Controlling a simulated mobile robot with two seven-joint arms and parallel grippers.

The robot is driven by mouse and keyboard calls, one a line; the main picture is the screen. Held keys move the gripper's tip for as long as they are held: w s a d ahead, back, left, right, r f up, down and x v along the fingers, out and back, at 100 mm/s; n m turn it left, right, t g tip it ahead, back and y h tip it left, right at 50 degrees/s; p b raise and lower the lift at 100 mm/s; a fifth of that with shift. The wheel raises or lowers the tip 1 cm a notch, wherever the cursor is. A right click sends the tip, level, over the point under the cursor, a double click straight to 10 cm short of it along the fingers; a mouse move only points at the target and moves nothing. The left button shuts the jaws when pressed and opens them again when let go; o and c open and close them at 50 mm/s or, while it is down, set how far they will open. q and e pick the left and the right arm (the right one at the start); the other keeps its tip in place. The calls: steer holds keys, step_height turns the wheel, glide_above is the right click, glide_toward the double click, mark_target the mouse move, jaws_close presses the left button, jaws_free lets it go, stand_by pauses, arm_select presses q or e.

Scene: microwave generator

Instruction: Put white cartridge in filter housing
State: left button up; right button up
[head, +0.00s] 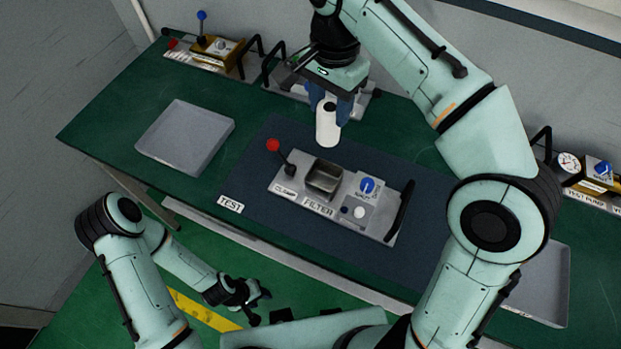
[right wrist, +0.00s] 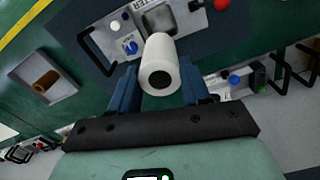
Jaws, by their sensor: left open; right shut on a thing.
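The white cartridge (head: 327,126) is a white cylinder with a dark hole in its end. My right gripper (head: 329,101) is shut on it and holds it upright above the table, behind the filter housing in the head view. The cartridge also shows between the blue fingers in the right wrist view (right wrist: 161,66). The filter housing (head: 323,179) is a square metal well, seemingly empty, in a grey panel labelled FILTER. It is partly hidden by the cartridge in the right wrist view (right wrist: 160,17). My left gripper (head: 258,293) is open and empty, low in front of the table.
The panel carries a red-knobbed lever (head: 273,146), a blue knob (head: 367,186) and a black handle (head: 400,212). An empty grey tray (head: 185,137) is at left. Another tray (head: 541,285) is at right; it holds a brown cylinder (right wrist: 47,81). Other panels line the back edge.

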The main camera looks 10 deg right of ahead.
mark_target(329, 138)
steer(key=shift+f, duration=0.3)
steer(key=f+b, duration=0.3)
steer(key=f, duration=0.5)
steer(key=shift+s+f, duration=0.1)
steer(key=shift+s, duration=0.1)
arm_select(q)
steer(key=s+f+b, duration=0.2)
steer(key=s+f, duration=0.2)
steer(key=f, duration=0.2)
steer(key=shift+s+f, duration=0.2)
arm_select(e)
steer(key=shift+w+f, duration=0.15)
steer(key=shift+f, duration=5.45)
steer(key=shift+f, duration=0.2)
steer(key=o, duration=1.1)
steer(key=shift+c, duration=0.2)
arm_select(q)
steer(key=shift+f, duration=0.1)
arm_select(e)
steer(key=shift+r, duration=0.15)
